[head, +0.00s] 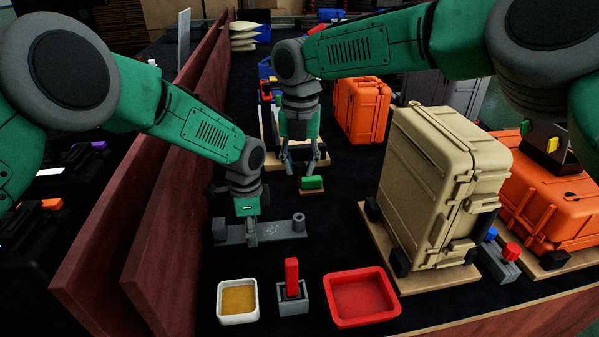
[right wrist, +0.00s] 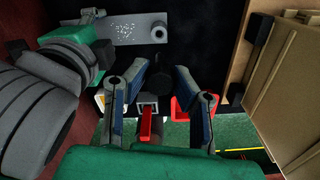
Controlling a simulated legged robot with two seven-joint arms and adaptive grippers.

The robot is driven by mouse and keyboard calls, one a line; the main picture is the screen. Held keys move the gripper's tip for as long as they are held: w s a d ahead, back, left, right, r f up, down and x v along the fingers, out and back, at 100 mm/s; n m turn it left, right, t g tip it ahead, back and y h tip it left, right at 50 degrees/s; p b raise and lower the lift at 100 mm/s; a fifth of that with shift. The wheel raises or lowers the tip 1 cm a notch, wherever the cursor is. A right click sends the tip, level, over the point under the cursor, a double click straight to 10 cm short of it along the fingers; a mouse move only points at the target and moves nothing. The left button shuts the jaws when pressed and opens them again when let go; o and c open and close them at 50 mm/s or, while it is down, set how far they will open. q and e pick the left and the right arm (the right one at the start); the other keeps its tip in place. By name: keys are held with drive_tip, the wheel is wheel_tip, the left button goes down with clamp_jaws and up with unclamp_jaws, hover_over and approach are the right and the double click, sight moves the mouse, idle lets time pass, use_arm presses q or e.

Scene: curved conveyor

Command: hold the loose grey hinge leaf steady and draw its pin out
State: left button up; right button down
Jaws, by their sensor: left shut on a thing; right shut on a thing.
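The grey hinge leaf (head: 278,230) lies flat on the dark table, with a round knuckle (head: 299,220) at its right end. The leaf also shows at the top of the right wrist view (right wrist: 130,30), where the knuckle (right wrist: 158,33) has an open-looking hole. My left gripper (head: 252,236) is shut on the leaf near its middle. My right gripper (head: 304,170) is above and behind the leaf, apart from it. In the right wrist view a dark cylinder, seemingly the pin (right wrist: 158,74), is between its fingers; it is hard to make out in the head view.
In front stand a white tray (head: 221,303) with a yellow inside, a red post (head: 292,277) in a grey block, and a red tray (head: 335,309). A tan case (head: 425,170) stands at right. A green block (head: 312,183) lies behind. A dark red partition (head: 165,215) bounds the left.

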sight(300, 164)
drive_tip(key=shift+r, duration=2.45)
use_arm(q)
drive_tip(key=o, duration=1.6)
drive_tip(key=shift+r, duration=0.1)
